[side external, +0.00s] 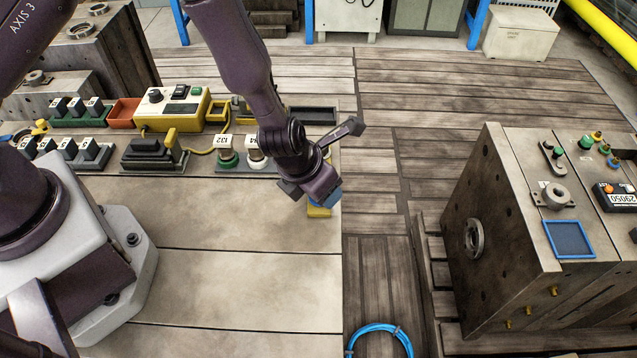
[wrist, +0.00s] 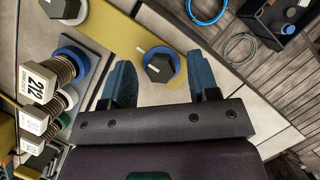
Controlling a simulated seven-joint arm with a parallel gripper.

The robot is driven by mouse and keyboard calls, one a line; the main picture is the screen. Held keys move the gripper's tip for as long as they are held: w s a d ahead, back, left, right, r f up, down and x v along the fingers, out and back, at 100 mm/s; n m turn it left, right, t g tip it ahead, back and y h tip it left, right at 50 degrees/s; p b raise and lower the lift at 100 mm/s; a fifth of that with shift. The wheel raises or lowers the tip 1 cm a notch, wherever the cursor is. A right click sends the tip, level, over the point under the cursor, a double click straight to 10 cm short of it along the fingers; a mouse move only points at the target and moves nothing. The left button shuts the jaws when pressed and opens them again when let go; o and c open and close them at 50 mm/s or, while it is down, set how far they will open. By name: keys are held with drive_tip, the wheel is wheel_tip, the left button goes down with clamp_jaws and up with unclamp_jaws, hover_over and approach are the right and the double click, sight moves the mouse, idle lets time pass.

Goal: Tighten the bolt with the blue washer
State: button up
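In the wrist view a dark hex bolt head (wrist: 160,68) with a white mark sits in a blue washer (wrist: 147,53) on a yellow bar (wrist: 125,30). My gripper (wrist: 162,78) is open, with one blue-padded finger on each side of the bolt head and a gap visible on both sides. I cannot tell how far the fingertips stand above the bar. In the side view my gripper (side external: 322,198) is low over the table's right edge. It hides the bolt there, and only part of the yellow bar (side external: 319,212) shows.
Labelled posts with blue (wrist: 75,58), white (wrist: 66,98) and green (wrist: 60,121) rings stand close to the left in the wrist view. A yellow control box (side external: 172,108) stands farther back. The front tabletop (side external: 240,270) is clear. A mould block (side external: 500,230) stands right, across a gap.

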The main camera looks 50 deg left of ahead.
drive_tip(key=v, duration=1.2)
idle(0.3)
drive_tip(key=s+a+r+m, duration=0.4)
drive_tip(key=r+m, duration=0.3)
drive_tip(key=m, duration=0.5)
drive_tip(key=s+a+r+m, duration=0.5)
drive_tip(key=a+r+m, duration=0.1)
drive_tip(key=m, duration=0.6)
drive_tip(key=s+a+r+m+t, duration=0.1)
drive_tip(key=s+a+r+m, duration=0.4)
drive_tip(key=r+m, duration=0.3)
drive_tip(key=m, duration=0.3)
drive_tip(key=shift+r+m, duration=0.4)
drive_tip(key=shift+a, duration=0.1)
